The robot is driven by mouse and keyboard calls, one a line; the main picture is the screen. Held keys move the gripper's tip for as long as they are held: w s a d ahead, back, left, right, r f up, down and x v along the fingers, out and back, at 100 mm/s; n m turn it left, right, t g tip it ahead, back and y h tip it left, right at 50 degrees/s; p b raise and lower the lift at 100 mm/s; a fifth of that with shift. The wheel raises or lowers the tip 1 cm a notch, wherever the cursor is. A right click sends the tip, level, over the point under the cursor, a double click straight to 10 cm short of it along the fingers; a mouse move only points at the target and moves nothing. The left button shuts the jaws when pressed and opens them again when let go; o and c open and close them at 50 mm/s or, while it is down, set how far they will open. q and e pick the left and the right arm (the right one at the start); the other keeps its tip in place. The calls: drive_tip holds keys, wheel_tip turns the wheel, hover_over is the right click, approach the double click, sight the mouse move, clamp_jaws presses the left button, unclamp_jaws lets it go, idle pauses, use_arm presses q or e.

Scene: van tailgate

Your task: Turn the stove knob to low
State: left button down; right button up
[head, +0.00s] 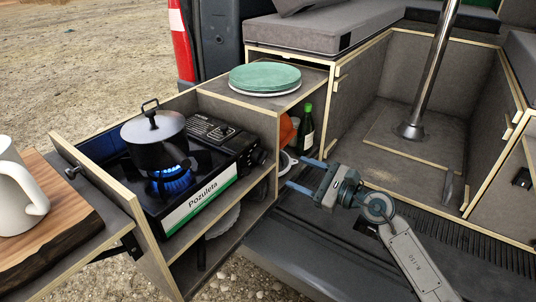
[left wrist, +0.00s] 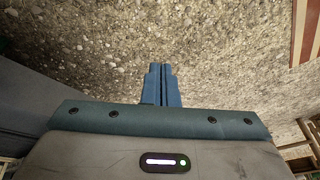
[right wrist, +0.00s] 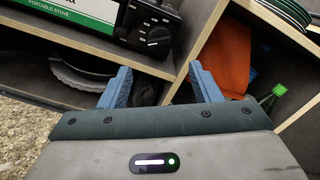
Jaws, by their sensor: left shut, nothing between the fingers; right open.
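The portable stove (head: 222,193) sits in the pull-out drawer, with a pot (head: 153,140) over a lit blue flame. The stove's black knob (right wrist: 158,40) shows in the right wrist view on the stove's end panel, above and ahead of the fingertips. Its setting is too small to read. My right gripper (head: 304,175) is open and empty, to the right of the stove and apart from it. In the right wrist view its spread fingers (right wrist: 160,72) point toward the knob side. My left gripper (left wrist: 160,69) is shut and empty over gravel in the left wrist view.
A wooden board (head: 55,243) with a white mug (head: 16,190) is at the left. Stacked plates (head: 265,77) rest on the cabinet top. A green bottle (head: 306,130) stands in the open shelf near my right gripper. The drawer's wooden edges surround the stove.

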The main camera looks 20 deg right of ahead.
sight(265, 159)
drive_tip(key=p+x, duration=0.1)
drive_tip(key=x, duration=0.8)
drive_tip(key=shift+w+a, duration=0.25)
drive_tip(key=shift+a, duration=0.1)
use_arm(q)
drive_tip(key=f, duration=0.2)
drive_tip(key=w+f, duration=0.1)
drive_tip(key=shift+a+f+g, duration=0.15)
drive_tip(key=shift+a+g, duration=0.1)
drive_tip(key=shift+g, duration=0.05)
use_arm(e)
drive_tip(key=shift+c, duration=0.5)
drive_tip(key=c, duration=0.9)
use_arm(q)
drive_tip(key=shift+f, duration=0.1)
